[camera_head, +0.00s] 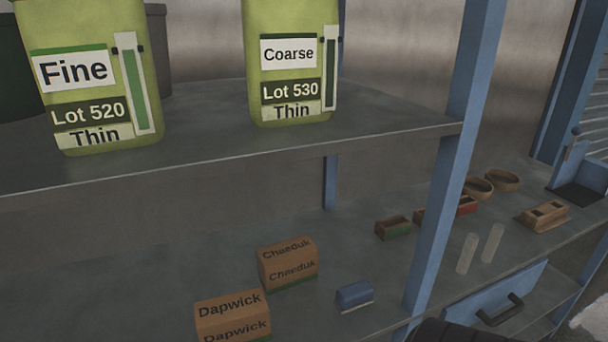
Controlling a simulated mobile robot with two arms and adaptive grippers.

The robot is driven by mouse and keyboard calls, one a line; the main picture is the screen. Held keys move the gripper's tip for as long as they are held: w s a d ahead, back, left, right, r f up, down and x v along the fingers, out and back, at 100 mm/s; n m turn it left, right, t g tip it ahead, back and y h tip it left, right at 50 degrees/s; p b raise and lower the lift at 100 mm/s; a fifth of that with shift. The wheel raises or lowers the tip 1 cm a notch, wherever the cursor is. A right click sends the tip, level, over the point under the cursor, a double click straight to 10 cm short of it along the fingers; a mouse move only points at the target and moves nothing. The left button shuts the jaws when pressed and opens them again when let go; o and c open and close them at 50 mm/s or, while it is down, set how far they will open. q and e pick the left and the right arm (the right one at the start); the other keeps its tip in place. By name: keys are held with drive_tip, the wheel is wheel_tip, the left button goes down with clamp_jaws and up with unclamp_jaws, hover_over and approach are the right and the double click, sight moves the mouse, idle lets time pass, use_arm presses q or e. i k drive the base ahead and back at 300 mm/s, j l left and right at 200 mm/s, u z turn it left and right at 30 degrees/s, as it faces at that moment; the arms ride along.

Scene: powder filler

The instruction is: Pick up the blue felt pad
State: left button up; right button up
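A small blue block with a pale underside, which looks like the blue felt pad (355,295), lies on the lower shelf, just left of the blue front post. It lies apart from the boxes near it. Neither gripper's fingers show in the head view. A dark ribbed part cuts in at the bottom edge, right of the post; I cannot tell what it is.
Brown boxes marked Chaeduk (288,264) and Dapwick (232,316) stand left of the pad. The blue post (440,220) rises on its right. The upper shelf (205,155) holds green Fine (98,140) and Coarse (290,60) containers. Bare shelf lies behind the pad.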

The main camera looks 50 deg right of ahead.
sight(348, 298)
drive_tip(key=z, duration=2)
drive_tip(key=k+j+u, duration=0.1)
drive_tip(key=j, duration=0.2)
